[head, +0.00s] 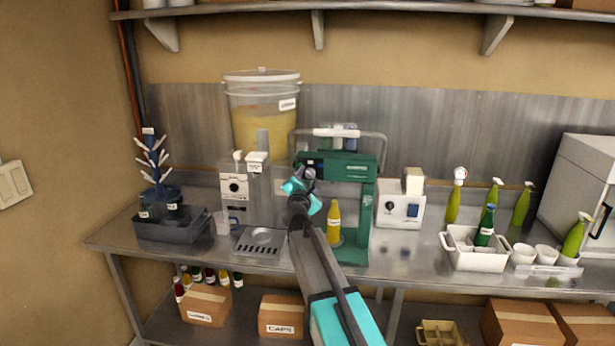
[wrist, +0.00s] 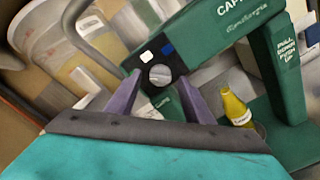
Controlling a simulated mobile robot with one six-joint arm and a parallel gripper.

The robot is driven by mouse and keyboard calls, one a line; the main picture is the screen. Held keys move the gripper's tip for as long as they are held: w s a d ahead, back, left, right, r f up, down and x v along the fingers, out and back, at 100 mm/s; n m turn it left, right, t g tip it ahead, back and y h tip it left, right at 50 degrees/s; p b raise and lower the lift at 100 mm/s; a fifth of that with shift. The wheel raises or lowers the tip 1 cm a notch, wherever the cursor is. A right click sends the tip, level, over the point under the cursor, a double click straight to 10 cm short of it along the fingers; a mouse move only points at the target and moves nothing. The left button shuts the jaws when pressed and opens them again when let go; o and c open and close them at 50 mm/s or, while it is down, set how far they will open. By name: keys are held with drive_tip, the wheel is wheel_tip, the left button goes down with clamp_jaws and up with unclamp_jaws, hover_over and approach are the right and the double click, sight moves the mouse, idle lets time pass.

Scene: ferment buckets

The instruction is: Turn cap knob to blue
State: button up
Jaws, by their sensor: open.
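A green capper (head: 348,168) stands on the steel counter, and it fills much of the wrist view (wrist: 215,35). On its dark front panel is a round grey cap knob (wrist: 159,75). A white mark (wrist: 147,56) sits to the upper left of the knob and a blue mark (wrist: 168,48) to its upper right. I cannot tell clearly which mark the knob points at. My gripper (head: 303,188) is in front of the capper's head. In the wrist view its open fingers (wrist: 159,84) lie on either side of the knob, apart from it.
A yellow bottle (head: 334,223) stands at the capper's base. A grey dispenser (head: 234,189) and a large bucket (head: 262,110) stand to the left. A small white machine (head: 400,211) and a white caddy (head: 474,255) are to the right.

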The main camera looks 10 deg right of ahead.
drive_tip(key=shift+w+d, duration=0.25)
drive_tip(key=shift+w, duration=0.35)
drive_tip(key=shift+c, duration=0.4)
